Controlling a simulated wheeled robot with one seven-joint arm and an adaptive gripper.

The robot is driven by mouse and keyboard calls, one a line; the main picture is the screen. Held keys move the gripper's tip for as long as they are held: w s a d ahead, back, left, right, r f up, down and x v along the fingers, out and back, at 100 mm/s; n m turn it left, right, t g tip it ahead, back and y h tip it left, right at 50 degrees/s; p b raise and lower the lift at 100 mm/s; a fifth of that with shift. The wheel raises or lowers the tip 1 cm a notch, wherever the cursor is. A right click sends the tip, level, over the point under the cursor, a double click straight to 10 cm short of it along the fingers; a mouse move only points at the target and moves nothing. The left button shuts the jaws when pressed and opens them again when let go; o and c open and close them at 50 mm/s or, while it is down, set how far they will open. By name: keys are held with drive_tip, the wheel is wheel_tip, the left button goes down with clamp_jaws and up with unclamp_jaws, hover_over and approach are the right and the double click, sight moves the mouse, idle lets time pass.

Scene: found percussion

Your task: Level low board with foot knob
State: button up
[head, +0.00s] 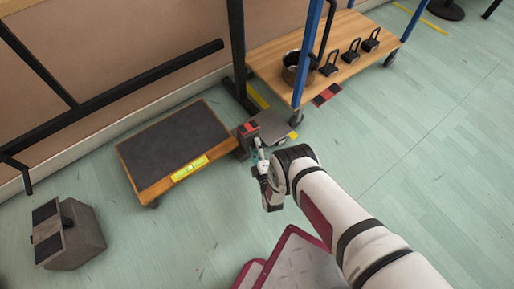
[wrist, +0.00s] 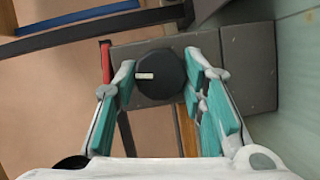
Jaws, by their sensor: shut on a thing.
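The low board (head: 149,185) has a dark mat on a wooden base and stands on the floor at centre left in the head view. A yellow-green spirit level (head: 190,169) lies along its front edge; its bubble is too small to read. The foot knob (wrist: 160,75) is a round black dial with a white mark, pointing left in the wrist view, in front of a grey block (wrist: 140,53). My gripper (head: 258,151) is at the board's right end, its teal-padded fingers (wrist: 160,80) shut on the knob from both sides. The knob is not clear in the head view.
A grey weight block (head: 80,240) stands on the floor at lower left. A wooden trolley (head: 300,52) with a metal pot (head: 292,70) and several black weights is at the back. A maroon-edged panel (head: 295,262) is at the bottom. The floor at right is clear.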

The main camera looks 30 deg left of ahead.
drive_tip(key=shift+f+n, duration=0.1)
drive_tip(key=shift+n, duration=0.4)
drive_tip(key=o, duration=1.2)
drive_tip(key=shift+c, duration=0.2)
drive_tip(key=shift+s, duration=0.1)
drive_tip(key=v, duration=0.7)
drive_tip(key=shift+d, duration=0.2)
drive_tip(key=shift+s+f, duration=0.15)
drive_tip(key=shift+f, duration=0.05)
